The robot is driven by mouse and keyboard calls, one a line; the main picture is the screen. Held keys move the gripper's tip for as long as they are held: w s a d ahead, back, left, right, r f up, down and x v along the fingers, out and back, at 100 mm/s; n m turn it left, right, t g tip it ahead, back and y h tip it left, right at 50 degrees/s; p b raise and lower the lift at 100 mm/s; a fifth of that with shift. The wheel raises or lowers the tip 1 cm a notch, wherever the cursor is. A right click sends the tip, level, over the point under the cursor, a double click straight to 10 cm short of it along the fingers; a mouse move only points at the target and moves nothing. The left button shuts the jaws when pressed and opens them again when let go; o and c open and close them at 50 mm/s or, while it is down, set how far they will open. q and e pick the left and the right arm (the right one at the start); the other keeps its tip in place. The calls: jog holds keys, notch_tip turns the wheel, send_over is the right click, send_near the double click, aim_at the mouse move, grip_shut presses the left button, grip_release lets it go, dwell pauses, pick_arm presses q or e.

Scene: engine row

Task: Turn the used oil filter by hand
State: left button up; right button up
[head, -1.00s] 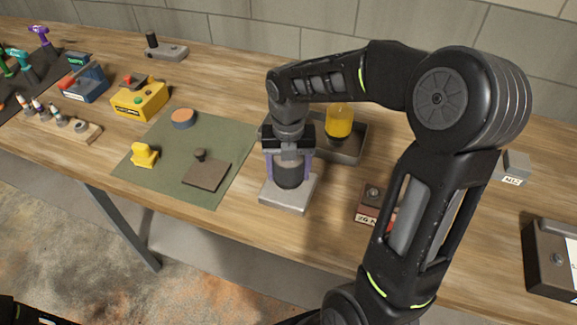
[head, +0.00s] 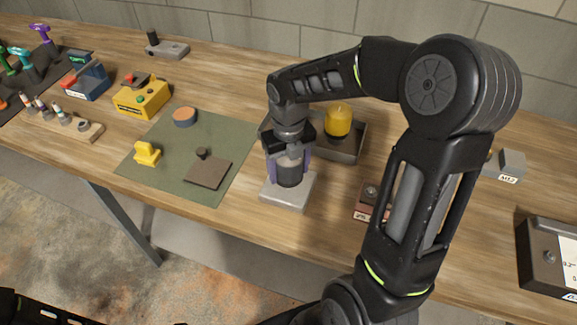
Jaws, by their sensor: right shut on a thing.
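The used oil filter (head: 289,174) is a dark grey cylinder standing upright on a light grey square block (head: 286,194). My right gripper (head: 289,166) comes down on it from above. Its two purple-grey fingers are shut on the filter, one on each side. The gripper body hides part of the filter's top. My left gripper is not in view.
A yellow filter (head: 338,120) stands in a grey tray (head: 346,149) just behind my right gripper. A green mat (head: 226,144) with a brown plate (head: 208,172) and a yellow piece (head: 146,154) lies to the left. A reddish block (head: 368,198) sits to the right.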

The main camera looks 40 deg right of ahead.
jog(key=o, duration=1.9)
jog(key=shift+c, duration=0.2)
notch_tip(320, 180, up, 8)
jog(key=shift+f+b, duration=0.1)
jog(key=shift+b, duration=0.5)
